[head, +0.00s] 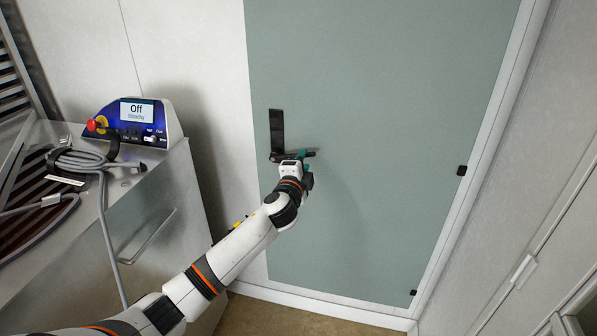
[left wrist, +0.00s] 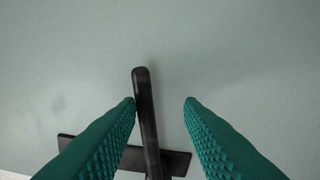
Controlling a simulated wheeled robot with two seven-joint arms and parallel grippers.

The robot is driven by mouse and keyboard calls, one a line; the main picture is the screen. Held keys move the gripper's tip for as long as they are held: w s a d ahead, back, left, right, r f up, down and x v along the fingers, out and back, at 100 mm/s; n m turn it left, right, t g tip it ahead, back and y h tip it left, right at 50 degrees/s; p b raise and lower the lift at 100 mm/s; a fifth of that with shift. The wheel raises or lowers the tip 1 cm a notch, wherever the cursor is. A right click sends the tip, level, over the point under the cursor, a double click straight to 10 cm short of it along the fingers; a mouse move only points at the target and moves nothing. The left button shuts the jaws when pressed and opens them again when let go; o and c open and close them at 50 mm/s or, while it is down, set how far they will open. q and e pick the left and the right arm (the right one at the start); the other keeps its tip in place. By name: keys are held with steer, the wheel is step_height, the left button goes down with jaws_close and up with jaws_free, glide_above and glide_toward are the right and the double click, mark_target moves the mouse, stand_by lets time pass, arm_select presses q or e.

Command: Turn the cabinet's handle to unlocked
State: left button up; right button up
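The cabinet door (head: 400,110) is a large grey-green panel, shut in its white frame. Its black handle has an upright backplate (head: 277,128) near the door's left edge; in the head view my gripper partly covers the lever. My left gripper (head: 309,160) is at the lower end of the backplate. In the left wrist view the green ribbed fingers (left wrist: 160,103) are apart, with the black lever (left wrist: 147,115) between them. The lever lies close to the left finger, perhaps touching it, with a clear gap to the right finger. My right gripper is not in view.
A metal cart (head: 165,220) stands at the left, with a blue control unit (head: 135,122) reading "Off" and a coiled grey cable (head: 85,160). Two small black hinges (head: 462,170) are on the door's right edge. The door face right of my gripper is clear.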

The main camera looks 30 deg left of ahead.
arm_select(q)
steer(key=b+v, duration=0.2)
steer(key=v, duration=0.9)
steer(key=shift+s+b, duration=0.4)
steer(key=shift+d, duration=0.1)
step_height(320, 180, down, 25)
steer(key=s+a+n+g+h, duration=0.1)
steer(key=s+a+n+g, duration=0.15)
steer(key=g, duration=0.25)
steer(key=s+d+f+n+g, duration=0.15)
steer(key=s+f, duration=0.25)
steer(key=f, duration=0.4)
steer(key=s+f+n+g, duration=0.15)
steer(key=s+f, duration=0.25)
steer(key=f, duration=0.5)
steer(key=s+d+f+n+g+h, duration=0.1)
steer(key=s+d+f+g, duration=0.15)
steer(key=s+f, duration=0.65)
steer(key=s+d+f+n+g+h, duration=0.1)
steer(key=s+f+n+g, duration=0.15)
steer(key=s+f, duration=0.6)
steer(key=s+d+f+n+g, duration=0.1)
steer(key=s+d+f, duration=0.1)
steer(key=s, duration=0.9)
steer(key=s+d+f+n+g+h, duration=0.1)
steer(key=s+d+f+g, duration=0.1)
steer(key=s, duration=0.9)
steer(key=shift+s+d+f+g, duration=0.2)
steer(key=shift+d+f+g, duration=0.1)
steer(key=shift+d+f, duration=0.3)
